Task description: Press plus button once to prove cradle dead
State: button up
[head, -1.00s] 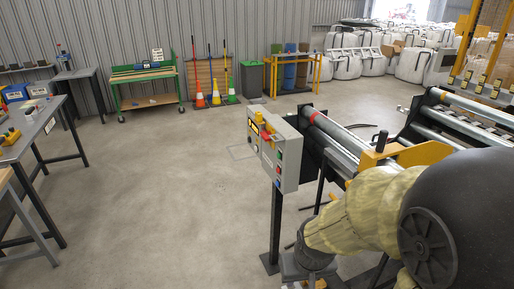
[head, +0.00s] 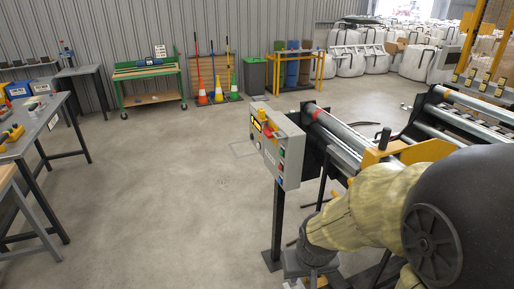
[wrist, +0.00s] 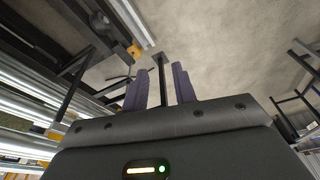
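A grey control box (head: 291,166) stands on a dark post (head: 278,225) in the middle of the head view. Its face carries several small coloured buttons, with a red and yellow part at the top. I cannot tell which button is the plus. The cradle with its metal rollers (head: 335,138) is right behind the box. My gripper (wrist: 160,88) shows in the wrist view, its two purple-grey fingers apart with nothing between them. A dark post with a foot plate (wrist: 162,59) shows beyond the fingertips. In the head view the gripper is not visible; my arm fills the lower right.
Workbenches (head: 48,122) line the left side. A green cart (head: 147,84), cones (head: 218,92), bins and a yellow-framed table stand along the back wall. White bulk bags (head: 350,62) are at the back right. The floor left of the box is clear.

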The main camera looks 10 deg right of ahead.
grip_shut()
dwell(1.5)
